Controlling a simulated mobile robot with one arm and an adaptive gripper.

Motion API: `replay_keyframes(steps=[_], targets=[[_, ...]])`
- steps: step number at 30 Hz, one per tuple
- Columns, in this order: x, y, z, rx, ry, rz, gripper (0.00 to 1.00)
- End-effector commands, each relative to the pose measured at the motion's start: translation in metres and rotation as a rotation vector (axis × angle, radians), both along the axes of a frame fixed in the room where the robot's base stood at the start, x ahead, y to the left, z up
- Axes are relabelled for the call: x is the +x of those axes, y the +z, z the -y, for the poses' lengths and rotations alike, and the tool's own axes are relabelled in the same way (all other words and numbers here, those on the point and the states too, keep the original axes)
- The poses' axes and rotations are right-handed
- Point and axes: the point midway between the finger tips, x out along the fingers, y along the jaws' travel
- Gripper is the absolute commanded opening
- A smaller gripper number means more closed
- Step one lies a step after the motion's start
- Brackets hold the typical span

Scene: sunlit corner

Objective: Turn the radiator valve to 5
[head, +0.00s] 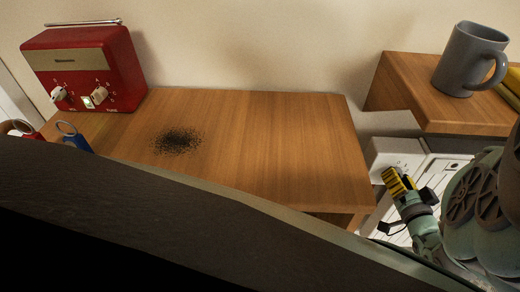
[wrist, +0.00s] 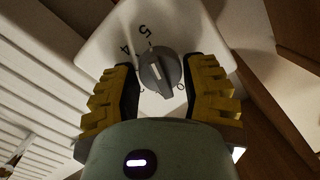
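The radiator valve is a white box with a round grey knob (wrist: 160,72) in the wrist view. Dark figures ring the knob; 5 and 4 read clearly at its upper left, and a 0 shows at lower right. The knob's raised grip runs from upper left to lower right; I cannot tell exactly which figure it marks. My gripper (wrist: 162,82) has its yellow-padded fingers open, one on each side of the knob, with small gaps visible. In the head view, my gripper (head: 394,182) is just below the white valve box (head: 396,157), and the knob is hidden.
The white radiator (wrist: 45,70) lies beside the valve. A wooden table (head: 270,150) with a red radio (head: 85,65) is left of it in the head view. A wooden shelf (head: 410,90) with a grey mug (head: 468,62) is above right.

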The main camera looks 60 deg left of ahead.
Motion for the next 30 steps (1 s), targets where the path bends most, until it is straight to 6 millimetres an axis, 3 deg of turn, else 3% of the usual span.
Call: replay_keyframes(steps=[8, 19, 23, 30], targets=[[0.0, 0.0, 0.0, 0.001, 0.0, 0.002, 0.73], [-0.004, 0.0, 0.005, -0.001, 0.002, 0.0, 0.73], [-0.013, 0.001, 0.02, 0.0, 0.001, -0.001, 0.73], [-0.04, 0.002, 0.064, -0.004, 0.003, -0.001, 0.73]])
